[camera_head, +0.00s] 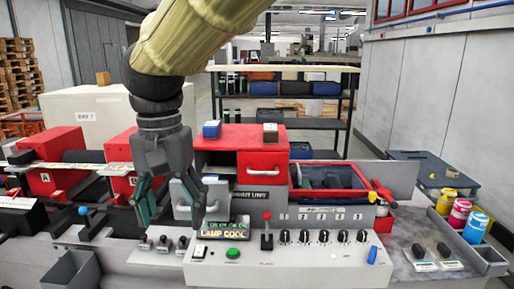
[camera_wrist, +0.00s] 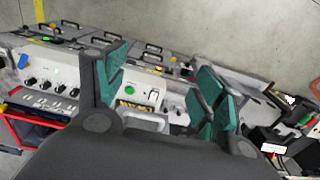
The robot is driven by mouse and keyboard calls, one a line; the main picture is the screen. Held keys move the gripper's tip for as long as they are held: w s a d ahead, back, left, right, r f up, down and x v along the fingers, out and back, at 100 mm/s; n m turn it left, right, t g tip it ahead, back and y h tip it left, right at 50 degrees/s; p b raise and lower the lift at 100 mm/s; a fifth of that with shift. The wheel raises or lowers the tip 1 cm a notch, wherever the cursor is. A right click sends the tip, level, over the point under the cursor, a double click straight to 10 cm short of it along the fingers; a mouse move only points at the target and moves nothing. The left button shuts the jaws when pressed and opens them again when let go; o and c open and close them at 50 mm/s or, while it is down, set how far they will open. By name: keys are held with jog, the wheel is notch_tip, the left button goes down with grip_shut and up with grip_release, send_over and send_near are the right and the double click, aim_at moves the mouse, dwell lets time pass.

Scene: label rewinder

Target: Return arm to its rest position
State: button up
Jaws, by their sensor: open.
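My gripper (camera_head: 170,205) hangs from my arm in the head view, fingers pointing down and spread apart with nothing between them. It is in front of the red machine, above the left part of the front control panel (camera_head: 300,270) and left of the lit display reading "LAMP COOL" (camera_head: 223,231). In the wrist view my gripper (camera_wrist: 155,85) shows its green finger pads wide apart. Between them are the panel's green button (camera_wrist: 131,89) and a pale drawer handle (camera_wrist: 145,120). I cannot tell from these views whether a fingertip touches anything.
The panel carries a red-knobbed lever (camera_head: 267,216), a green button (camera_head: 233,253) and several black knobs. A grey drawer (camera_head: 185,205) lies beside my fingers. Red units (camera_head: 62,150) stand at left. Ink cans (camera_head: 460,213) stand at right. Shelving (camera_head: 290,90) is behind.

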jog(key=w+d+f+y+b, duration=0.1)
jog(key=w+d+f, duration=0.15)
jog(key=f, duration=0.55)
jog(key=w+d+f+g, duration=0.1)
jog(key=w+f, duration=0.2)
jog(key=f, duration=0.5)
jog(key=w+d+f+y+b, duration=0.1)
jog(key=w+d+f, duration=0.1)
jog(key=f, duration=0.6)
jog(key=s+d+f+y+b, duration=0.1)
jog(key=d+f, duration=0.3)
jog(key=f, duration=0.7)
jog(key=s+d+f, duration=0.1)
jog(key=d+f, duration=0.4)
jog(key=f, duration=0.6)
jog(key=s+d+f+t+h+b, duration=0.1)
jog(key=s+d+f+h+b, duration=0.2)
jog(key=s+d+f, duration=1.9)
notch_tip(320, 180, down, 4)
jog(key=shift+s+d+r, duration=0.15)
jog(key=shift+s, duration=1)
